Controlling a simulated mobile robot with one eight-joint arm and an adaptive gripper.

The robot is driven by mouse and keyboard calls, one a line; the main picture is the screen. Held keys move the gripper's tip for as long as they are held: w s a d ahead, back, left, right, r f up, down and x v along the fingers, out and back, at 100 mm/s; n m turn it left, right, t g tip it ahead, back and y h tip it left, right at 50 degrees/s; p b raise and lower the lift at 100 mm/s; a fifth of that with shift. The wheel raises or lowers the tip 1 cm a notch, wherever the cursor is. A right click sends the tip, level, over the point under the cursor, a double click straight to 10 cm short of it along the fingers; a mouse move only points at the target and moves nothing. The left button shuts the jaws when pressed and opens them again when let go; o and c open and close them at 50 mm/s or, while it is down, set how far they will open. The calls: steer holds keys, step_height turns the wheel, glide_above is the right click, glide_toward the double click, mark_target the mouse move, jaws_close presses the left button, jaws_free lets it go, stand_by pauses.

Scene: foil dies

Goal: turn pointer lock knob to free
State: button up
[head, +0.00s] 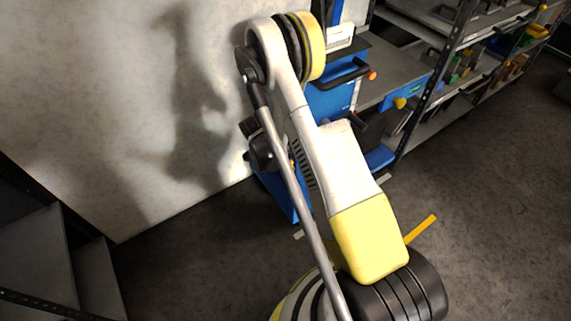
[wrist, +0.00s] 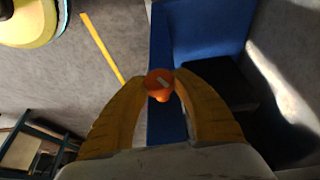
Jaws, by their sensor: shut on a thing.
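The knob sits at the edge of a blue machine body (wrist: 205,45). In the head view my arm crosses in front of the blue machine (head: 331,100) and hides much of it. My gripper and the held knob cannot be made out there.
Dark metal shelving (head: 440,60) with blue, yellow and green items stands at the right. A yellow floor strip (wrist: 102,48) lies beside the machine. A pale wall (head: 100,90) stands at the left, and the dark floor at the right is clear.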

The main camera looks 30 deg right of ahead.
steer(key=shift+w+n+g, duration=0.1)
steer(key=shift+n+g, duration=0.5)
steer(key=shift+g, duration=1.9)
steer(key=o, duration=1.2)
steer(key=v, duration=0.7)
steer(key=shift+w+a+r, duration=0.1)
steer(key=shift+w+a, duration=0.05)
steer(key=shift+a, duration=0.05)
